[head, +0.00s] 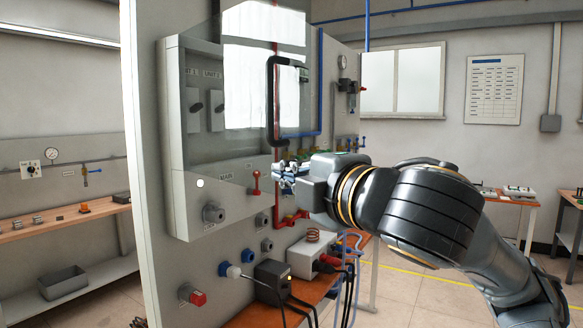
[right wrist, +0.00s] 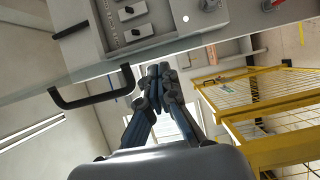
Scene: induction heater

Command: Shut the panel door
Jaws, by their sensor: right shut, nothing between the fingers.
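The panel door is a clear glass pane (head: 232,125) standing open, swung out from the grey panel box (head: 174,150). Its black bar handle (head: 271,95) is on the outer part of the pane. In the right wrist view the door (right wrist: 50,88) is nearly edge-on and the handle (right wrist: 92,101) lies left of my fingers. My right gripper (head: 284,173) is just below the door's lower edge and the handle in the head view. Its fingers (right wrist: 157,72) are together and empty, apart from the handle in the wrist view. My left gripper is in neither view.
A red lever (head: 256,183) and grey knob (head: 213,213) are low on the panel. Below is a wooden bench (head: 262,315) with a black box (head: 272,280) and cables. A yellow mesh frame (right wrist: 265,100) stands right in the wrist view.

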